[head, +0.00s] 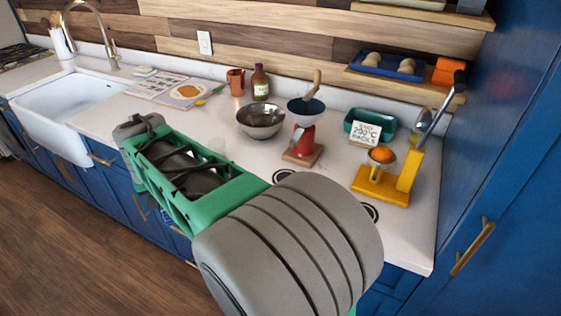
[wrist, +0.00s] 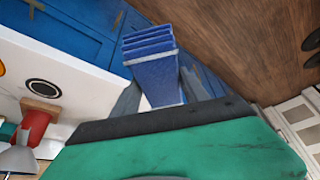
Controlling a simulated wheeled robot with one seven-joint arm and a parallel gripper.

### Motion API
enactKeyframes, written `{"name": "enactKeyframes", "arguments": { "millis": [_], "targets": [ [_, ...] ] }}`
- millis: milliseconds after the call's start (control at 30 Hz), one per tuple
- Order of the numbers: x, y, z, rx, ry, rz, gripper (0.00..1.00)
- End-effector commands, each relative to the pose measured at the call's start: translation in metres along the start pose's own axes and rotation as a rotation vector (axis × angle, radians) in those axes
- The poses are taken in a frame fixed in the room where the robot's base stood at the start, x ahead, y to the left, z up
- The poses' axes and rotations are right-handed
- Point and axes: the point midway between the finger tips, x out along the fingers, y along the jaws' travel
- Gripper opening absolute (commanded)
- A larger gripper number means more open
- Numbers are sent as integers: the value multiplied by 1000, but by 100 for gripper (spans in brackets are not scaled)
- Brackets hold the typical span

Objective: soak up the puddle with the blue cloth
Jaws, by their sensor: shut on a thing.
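The blue cloth (wrist: 150,62) shows in the wrist view as a folded, striped blue piece between the two grey fingers of my gripper (wrist: 158,92). My gripper is shut on it. In the wrist view the cloth lies against a background of blue cabinet fronts and wooden floor, beside the counter edge. In the head view my green and grey arm crosses the middle and hides part of the counter; a small blue patch shows below it, possibly the cloth. I cannot make out the puddle for sure. A faint clear shape stands on the counter just behind my arm.
The white counter (head: 140,110) holds a steel bowl (head: 261,121), a red grinder (head: 303,138), a brown bottle (head: 260,83), a copper mug (head: 235,82), a teal tray (head: 386,122) with a card and a yellow press (head: 380,186). The sink (head: 66,110) is at left.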

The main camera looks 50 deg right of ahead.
Motion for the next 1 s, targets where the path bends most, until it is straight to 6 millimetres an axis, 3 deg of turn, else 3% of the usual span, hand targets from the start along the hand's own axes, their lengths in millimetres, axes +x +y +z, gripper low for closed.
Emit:
{"name": "enactKeyframes", "arguments": {
  "millis": [100, 233, 400, 500, 600, 700, 867, 1000],
  "targets": [
    [4, 73, -17, 269, -2, 113, 20],
    [3, 161, -21, 602, -2, 250, 20],
    [-8, 271, 1, 1037, -2, 431, 20],
    [-18, 324, 23, 1267, -1, 526, 20],
    [-27, 361, 44, 1442, -1, 598, 20],
    [-33, 383, 58, 1555, 0, 643, 20],
    [-33, 394, 69, 1615, -1, 669, 20],
    [-18, 393, 75, 1613, -1, 668, 20]
  ]
}}
